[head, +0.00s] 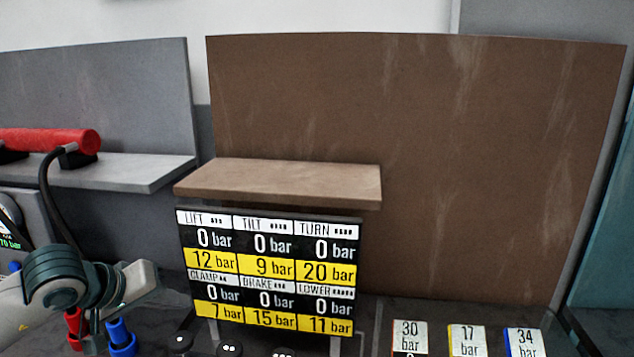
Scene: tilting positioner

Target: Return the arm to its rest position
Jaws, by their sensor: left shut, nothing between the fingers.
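My left arm comes in from the left edge, low in the head view. My left gripper (142,278) is at the end of its dark green wrist, shut and empty. It is left of the pressure display panel (268,268) and apart from the brown ledge (280,182) above. My right gripper is not in view.
The display panel shows several 0 bar readings. A red cylinder (50,140) with a black hose lies on the grey shelf (130,172) at left. A red fitting (75,327) and a blue fitting (121,338) are below my left gripper. Pressure labels (467,340) stand at lower right.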

